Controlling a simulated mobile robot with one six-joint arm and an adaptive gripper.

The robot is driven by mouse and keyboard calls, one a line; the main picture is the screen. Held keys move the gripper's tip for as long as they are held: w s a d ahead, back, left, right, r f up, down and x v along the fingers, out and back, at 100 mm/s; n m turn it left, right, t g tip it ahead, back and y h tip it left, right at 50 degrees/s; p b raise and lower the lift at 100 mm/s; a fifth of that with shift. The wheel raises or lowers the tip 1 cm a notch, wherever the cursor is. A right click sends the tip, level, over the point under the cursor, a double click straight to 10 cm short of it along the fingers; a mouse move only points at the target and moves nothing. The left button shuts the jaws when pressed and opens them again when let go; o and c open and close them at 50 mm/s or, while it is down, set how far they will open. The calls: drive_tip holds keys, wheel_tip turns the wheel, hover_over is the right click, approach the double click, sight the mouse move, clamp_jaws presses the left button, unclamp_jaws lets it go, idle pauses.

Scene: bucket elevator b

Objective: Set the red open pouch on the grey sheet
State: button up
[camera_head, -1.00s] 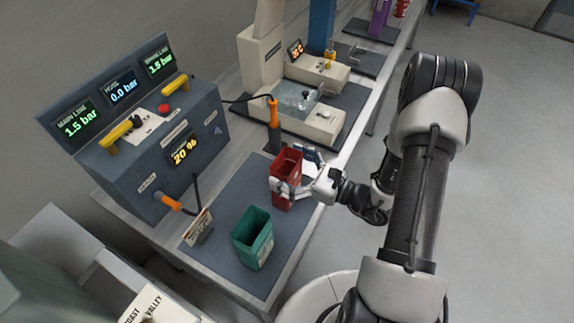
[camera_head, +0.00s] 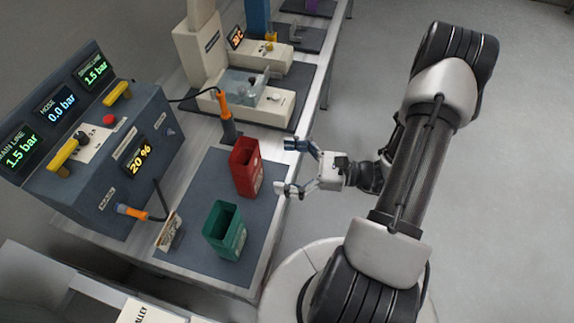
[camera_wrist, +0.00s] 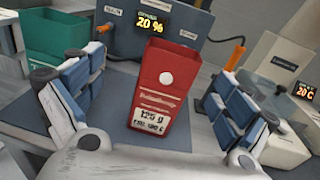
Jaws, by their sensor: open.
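The red open pouch (camera_head: 246,167) stands upright on the grey sheet (camera_head: 187,187) in the head view, open end up.
A green open pouch (camera_head: 225,230) stands on the same sheet, nearer the front. A small card stand (camera_head: 169,231) is at its left. A control box (camera_head: 100,150) with displays and an orange-handled tool (camera_head: 226,118) are behind. Open floor lies to the right.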

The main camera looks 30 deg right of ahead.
drive_tip(key=s+a+r+n+g+h, duration=0.4)
drive_tip(key=s+a+r+n+g, duration=0.65)
drive_tip(key=n, duration=0.55)
drive_tip(key=s+d+r+n+t+h, duration=0.2)
drive_tip(key=d+r+n+t+h, duration=0.1)
drive_tip(key=r+n+h, duration=0.6)
drive_tip(key=shift+s+d+t+h, duration=0.15)
drive_tip(key=shift+d+t+h, duration=0.15)
drive_tip(key=shift+t, duration=0.35)
drive_tip(key=shift+r, duration=0.1)
